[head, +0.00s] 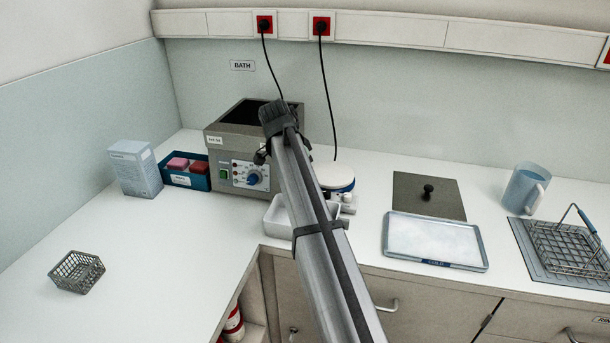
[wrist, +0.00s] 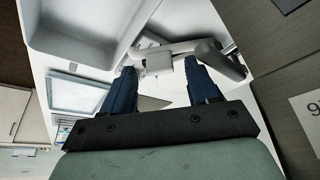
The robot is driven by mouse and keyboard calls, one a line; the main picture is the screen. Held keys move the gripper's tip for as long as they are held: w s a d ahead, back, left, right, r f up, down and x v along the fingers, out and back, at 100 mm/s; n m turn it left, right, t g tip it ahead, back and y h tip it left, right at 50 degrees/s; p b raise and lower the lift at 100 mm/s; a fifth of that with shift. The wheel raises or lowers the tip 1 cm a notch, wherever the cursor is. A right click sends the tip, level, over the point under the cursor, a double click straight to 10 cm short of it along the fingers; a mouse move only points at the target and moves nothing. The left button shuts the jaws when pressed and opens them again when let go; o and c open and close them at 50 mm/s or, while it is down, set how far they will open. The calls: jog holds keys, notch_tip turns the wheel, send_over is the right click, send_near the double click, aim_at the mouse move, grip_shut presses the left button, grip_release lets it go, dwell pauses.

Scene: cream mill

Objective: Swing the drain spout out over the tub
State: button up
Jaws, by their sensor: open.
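The tub (wrist: 60,52) is white and open, at the upper left of the wrist view. In the head view the tub (head: 275,222) sits in front of the bath (head: 228,150), partly behind my arm. My arm hides the spout and gripper there.
A round white-topped device (head: 334,176) stands right of my arm. Left are two boxes and a small basket (head: 76,271); the left counter is mostly clear.

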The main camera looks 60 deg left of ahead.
jog(key=v, duration=1.2)
jog(key=shift+s+r, duration=0.15)
jog(key=shift+r, duration=0.15)
jog(key=shift+d, duration=0.1)
